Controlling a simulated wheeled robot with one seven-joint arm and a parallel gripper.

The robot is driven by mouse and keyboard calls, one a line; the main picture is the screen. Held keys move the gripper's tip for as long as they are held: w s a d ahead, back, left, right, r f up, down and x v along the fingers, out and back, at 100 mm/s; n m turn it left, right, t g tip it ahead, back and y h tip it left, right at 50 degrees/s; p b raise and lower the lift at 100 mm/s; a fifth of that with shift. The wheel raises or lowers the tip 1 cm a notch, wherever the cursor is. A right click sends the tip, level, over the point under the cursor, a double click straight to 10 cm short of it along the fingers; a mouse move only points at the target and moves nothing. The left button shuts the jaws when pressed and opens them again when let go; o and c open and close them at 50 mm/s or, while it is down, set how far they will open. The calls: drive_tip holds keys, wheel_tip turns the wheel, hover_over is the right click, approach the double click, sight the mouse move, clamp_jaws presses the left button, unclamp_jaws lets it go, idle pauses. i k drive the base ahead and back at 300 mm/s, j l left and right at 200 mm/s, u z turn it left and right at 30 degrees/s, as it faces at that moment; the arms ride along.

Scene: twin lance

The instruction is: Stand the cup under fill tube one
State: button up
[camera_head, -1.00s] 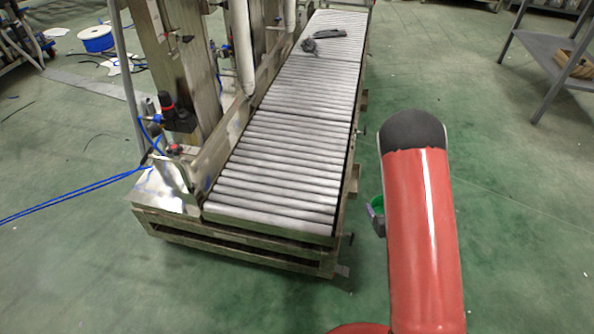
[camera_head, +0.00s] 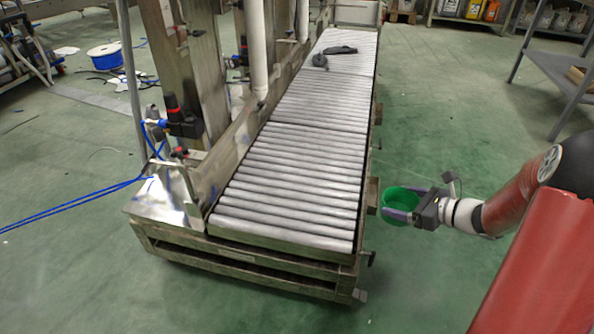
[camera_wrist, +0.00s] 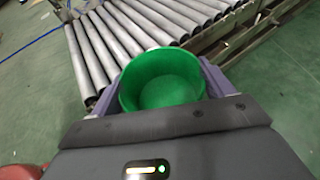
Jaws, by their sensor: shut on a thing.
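A green cup (camera_head: 398,206) is held upright and looks empty, to the right of the conveyor's near end. My gripper (camera_head: 402,207) is shut on it, one finger on each side. The cup (camera_wrist: 162,80) also shows in the wrist view between the purple-grey fingers of my gripper (camera_wrist: 160,85). Two white vertical tubes hang over the left side of the roller conveyor (camera_head: 295,170): a near one (camera_head: 257,50) and a farther one (camera_head: 302,20). I cannot tell which is fill tube one.
A dark tool-like object (camera_head: 335,54) lies on the far rollers. A post with a black and red valve (camera_head: 180,120) and blue hoses stands left of the conveyor. A grey shelf (camera_head: 560,75) stands at right. The near rollers are clear.

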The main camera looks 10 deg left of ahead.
sight(269, 153)
drive_tip(key=i+j, duration=0.1)
drive_tip(key=j, duration=0.3)
drive_tip(key=i+j, duration=0.15)
drive_tip(key=j, duration=0.25)
drive_tip(key=i+j, duration=0.1)
drive_tip(key=j, duration=0.3)
